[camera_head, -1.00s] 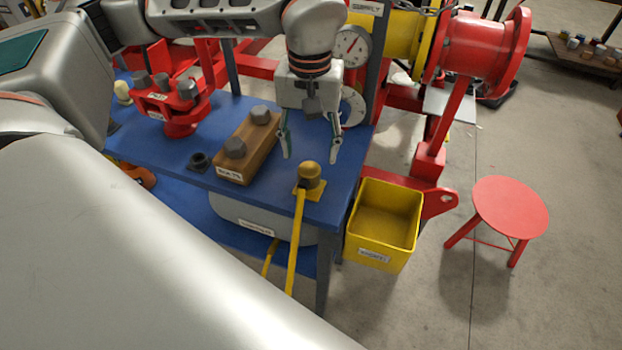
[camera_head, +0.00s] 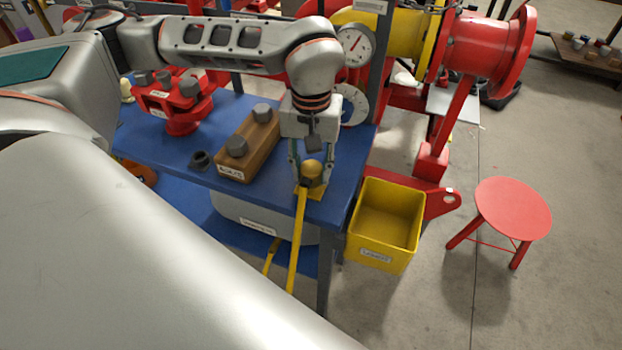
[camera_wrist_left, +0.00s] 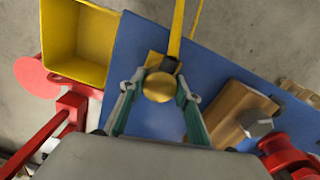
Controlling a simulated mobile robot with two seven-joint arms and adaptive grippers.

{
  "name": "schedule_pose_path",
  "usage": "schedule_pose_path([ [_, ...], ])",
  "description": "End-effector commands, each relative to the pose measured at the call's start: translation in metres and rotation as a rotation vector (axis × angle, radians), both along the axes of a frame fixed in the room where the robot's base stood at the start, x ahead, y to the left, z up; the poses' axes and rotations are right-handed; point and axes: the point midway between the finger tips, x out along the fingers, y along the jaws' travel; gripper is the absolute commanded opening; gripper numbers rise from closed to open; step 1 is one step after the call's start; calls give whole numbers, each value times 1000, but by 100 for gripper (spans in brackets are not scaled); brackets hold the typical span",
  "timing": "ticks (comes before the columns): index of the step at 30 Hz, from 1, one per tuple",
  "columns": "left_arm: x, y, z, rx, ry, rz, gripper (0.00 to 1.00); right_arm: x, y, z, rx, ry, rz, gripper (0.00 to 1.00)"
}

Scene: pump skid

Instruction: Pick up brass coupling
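The brass coupling (camera_head: 312,170) is a rounded brass-coloured piece on a small yellow base at the front right corner of the blue table. It has a yellow strap or hose (camera_head: 298,235) running from it over the table edge. My left gripper (camera_head: 311,179) points down over it, with one finger on each side. My right gripper is not in view.
A wooden block (camera_head: 247,153) with grey pieces stands left of the gripper. A dark ring (camera_head: 200,160) lies farther left, near a red fixture (camera_head: 180,125). A yellow bin (camera_head: 385,262) is off the table's right side, near a red stool (camera_head: 513,207). Gauges stand behind.

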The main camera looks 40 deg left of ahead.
Motion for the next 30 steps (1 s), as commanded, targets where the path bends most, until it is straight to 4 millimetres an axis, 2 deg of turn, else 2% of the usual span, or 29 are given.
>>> schedule_pose_path([
  [10, 0, 0, 2, 0, -1, 0, 6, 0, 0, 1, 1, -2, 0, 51],
  [16, 1, 0, 17, -1, -4, 0, 6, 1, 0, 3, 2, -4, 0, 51],
  [20, 2, 0, 39, 0, -7, 2, 6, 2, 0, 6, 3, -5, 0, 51],
  [23, 2, 0, 63, -1, -8, 0, 6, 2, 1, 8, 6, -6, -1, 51],
  [30, 2, 0, 132, 1, -9, 2, 6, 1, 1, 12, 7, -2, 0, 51],
])
